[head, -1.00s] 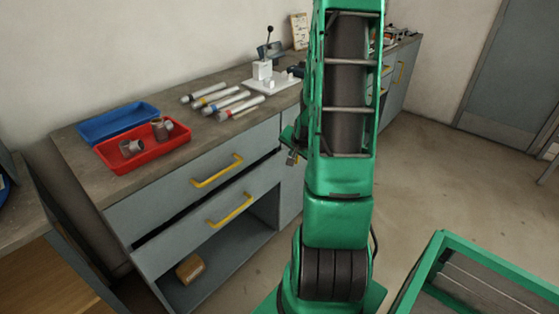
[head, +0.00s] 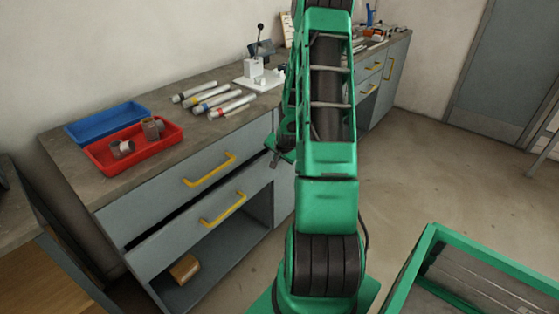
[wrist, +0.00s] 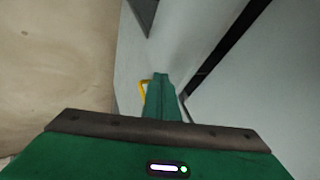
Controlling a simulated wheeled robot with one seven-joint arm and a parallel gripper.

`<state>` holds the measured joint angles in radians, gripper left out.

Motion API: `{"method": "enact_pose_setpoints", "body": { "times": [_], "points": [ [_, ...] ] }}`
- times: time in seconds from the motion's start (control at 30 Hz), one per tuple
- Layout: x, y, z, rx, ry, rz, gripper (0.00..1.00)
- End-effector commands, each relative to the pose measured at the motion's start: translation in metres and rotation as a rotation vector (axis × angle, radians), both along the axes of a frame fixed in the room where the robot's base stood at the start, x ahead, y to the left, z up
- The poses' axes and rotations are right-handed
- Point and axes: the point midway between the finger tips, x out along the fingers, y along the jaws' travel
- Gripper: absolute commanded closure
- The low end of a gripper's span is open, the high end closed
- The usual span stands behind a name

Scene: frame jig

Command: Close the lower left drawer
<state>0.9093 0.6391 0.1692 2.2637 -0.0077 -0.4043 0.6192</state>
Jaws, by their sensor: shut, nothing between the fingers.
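The lower left drawer (head: 172,241) has a grey front with a yellow handle (head: 222,209). It stands out a little from the cabinet, with a dark gap above its front. The upper drawer (head: 150,205) with its own yellow handle is above it. My gripper (head: 273,157) is at the right end of these drawers in the head view, partly hidden behind my arm. In the wrist view my gripper (wrist: 161,78) is shut and empty beside a grey panel. A yellow handle (wrist: 144,88) shows just left of the fingers; I cannot tell which drawer it belongs to.
An open shelf below holds a brown block (head: 184,268). The worktop (head: 70,163) carries a blue tray (head: 105,124), a red tray (head: 97,161) with metal parts, several tubes and a white press (head: 258,72). A green-framed table (head: 400,285) stands right. Floor between is clear.

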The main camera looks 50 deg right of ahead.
Motion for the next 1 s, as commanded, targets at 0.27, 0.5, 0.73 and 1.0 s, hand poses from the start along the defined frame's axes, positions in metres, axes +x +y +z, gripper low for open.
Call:
{"method": "enact_pose_setpoints", "body": {
  "times": [0.27,0.5,0.73,1.0],
  "points": [
    [0.018,0.001,0.000,0.001,0.001,-0.001,1.00],
    [0.018,0.001,0.000,0.001,0.002,-0.001,1.00],
    [0.027,0.001,-0.001,0.002,0.001,0.000,1.00],
    [0.062,0.002,0.000,0.000,-0.001,0.000,1.00]
  ]
}}
